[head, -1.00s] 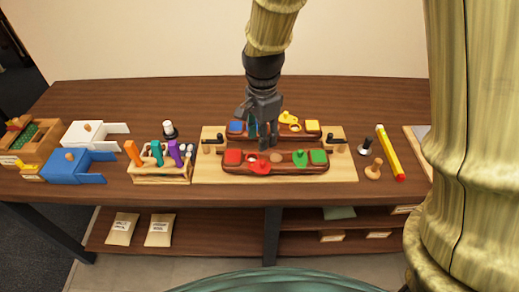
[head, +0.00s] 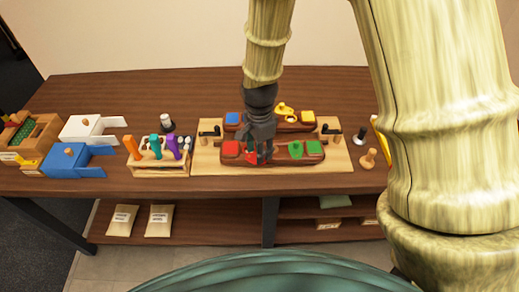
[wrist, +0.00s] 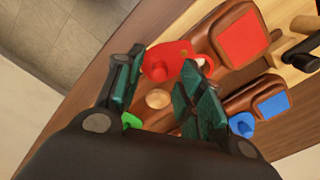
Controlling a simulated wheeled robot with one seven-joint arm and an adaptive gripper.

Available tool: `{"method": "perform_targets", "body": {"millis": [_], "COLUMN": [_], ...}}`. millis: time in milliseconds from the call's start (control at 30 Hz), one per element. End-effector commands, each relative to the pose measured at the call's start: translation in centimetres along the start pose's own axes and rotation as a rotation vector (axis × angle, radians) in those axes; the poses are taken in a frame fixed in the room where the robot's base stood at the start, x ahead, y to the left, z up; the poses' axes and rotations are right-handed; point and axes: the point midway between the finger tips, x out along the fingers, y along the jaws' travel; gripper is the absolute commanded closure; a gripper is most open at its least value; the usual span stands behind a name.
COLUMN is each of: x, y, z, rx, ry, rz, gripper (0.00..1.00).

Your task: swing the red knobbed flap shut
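The red knobbed flap (head: 251,157) is on the front brown block (head: 283,158), beside a red square pad (head: 231,149). My gripper (head: 260,157) is over the left half of the front block and partly hides the flap. In the wrist view my gripper (wrist: 160,68) has its two dark green fingers apart, with nothing held between them. I cannot tell whether a finger touches the flap.
The front block also has a green flap (head: 296,149) and green pad (head: 313,148). The back block has a blue pad (head: 233,118) and yellow flap (head: 284,107). Black-handled posts (head: 330,131) stand on the board. A rack of coloured handles (head: 158,153) stands left.

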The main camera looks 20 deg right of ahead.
Motion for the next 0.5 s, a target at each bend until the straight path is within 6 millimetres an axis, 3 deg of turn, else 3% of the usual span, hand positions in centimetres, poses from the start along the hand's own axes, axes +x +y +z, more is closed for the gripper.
{"method": "perform_targets", "body": {"millis": [500], "x": [1.17], "y": [0.02], "z": [0.0], "rx": [0.0], "ry": [0.0], "rz": [-0.001], "gripper": [0.62]}}
